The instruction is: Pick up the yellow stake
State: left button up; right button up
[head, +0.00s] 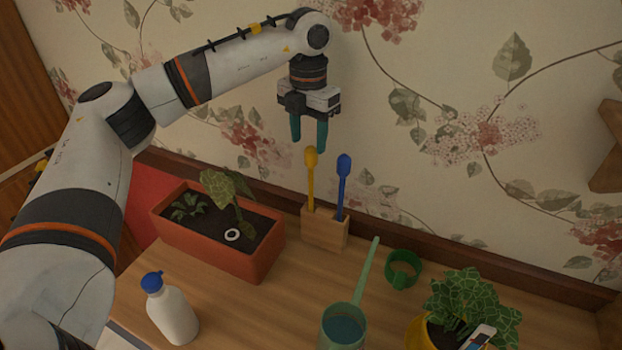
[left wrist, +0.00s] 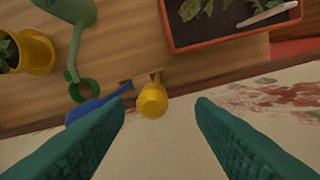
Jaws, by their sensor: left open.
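The yellow stake (head: 311,176) stands upright in a small wooden holder (head: 325,232) on the table, its rounded top end up. In the left wrist view the yellow stake (left wrist: 152,100) is seen from above, its top between and beyond the two teal fingers. A blue stake (head: 343,186) stands beside it to the right in the same holder; the blue stake also shows at the left finger in the left wrist view (left wrist: 95,108). My left gripper (head: 308,146) is open, pointing down, just above the yellow stake's top, with nothing held. My right gripper is not in view.
A terracotta planter (head: 225,254) with plants is left of the holder. The floral wall (head: 450,60) is close behind.

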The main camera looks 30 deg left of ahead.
aim_at(311, 147)
pick_arm(q)
jog(key=f, duration=0.1)
jog(key=f+p, duration=0.1)
jog(key=f, duration=0.1)
jog(key=shift+s+d+f, duration=0.15)
jog(key=shift+d+f, duration=0.15)
jog(key=shift+f, duration=0.6)
grip_shut()
